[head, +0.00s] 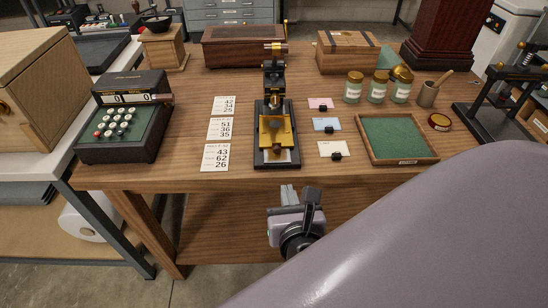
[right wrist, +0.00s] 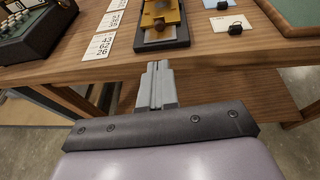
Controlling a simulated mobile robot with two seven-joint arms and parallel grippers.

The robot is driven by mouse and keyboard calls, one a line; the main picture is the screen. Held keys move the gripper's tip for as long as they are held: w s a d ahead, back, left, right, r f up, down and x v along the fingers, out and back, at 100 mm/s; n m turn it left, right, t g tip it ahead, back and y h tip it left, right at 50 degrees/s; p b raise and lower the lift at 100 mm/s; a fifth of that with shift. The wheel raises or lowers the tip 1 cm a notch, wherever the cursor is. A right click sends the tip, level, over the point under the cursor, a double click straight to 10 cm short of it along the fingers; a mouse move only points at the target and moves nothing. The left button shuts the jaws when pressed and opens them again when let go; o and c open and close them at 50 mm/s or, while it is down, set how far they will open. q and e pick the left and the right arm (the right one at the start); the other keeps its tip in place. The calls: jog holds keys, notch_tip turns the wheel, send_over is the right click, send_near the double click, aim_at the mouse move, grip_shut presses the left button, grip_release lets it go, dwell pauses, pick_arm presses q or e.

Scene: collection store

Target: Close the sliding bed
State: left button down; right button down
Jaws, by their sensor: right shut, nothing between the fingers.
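A small press-like device with a black base (head: 258,153) and a brass and black upright head (head: 274,75) stands at the middle of the table's front. Its brass sliding bed (head: 277,131) lies toward the front end of the base, in front of the upright, with a pale strip showing at its front. The bed and the base's front end also show at the top of the right wrist view (right wrist: 160,16). My right gripper (head: 288,191) is shut and empty, just in front of the table edge and the device, touching neither bed nor base. My left gripper is not in view.
Number cards (head: 217,129) lie left of the device, with a keyed machine (head: 125,116) beyond them. Small tags with black clips (head: 326,124) and a green-lined tray (head: 398,138) lie to the right. Jars (head: 377,87) and wooden boxes (head: 243,46) stand behind. The table's front edge (head: 215,183) is close.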

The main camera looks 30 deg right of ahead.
aim_at(278, 151)
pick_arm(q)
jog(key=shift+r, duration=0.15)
pick_arm(e)
jog(key=x, duration=0.9)
jog(key=r+x, duration=0.1)
jog(key=x, duration=0.3)
jog(key=shift+w+d+f, duration=0.1)
jog(key=shift+w+d, duration=0.1)
jog(key=shift+w, duration=0.25)
jog(key=shift+w, duration=0.1)
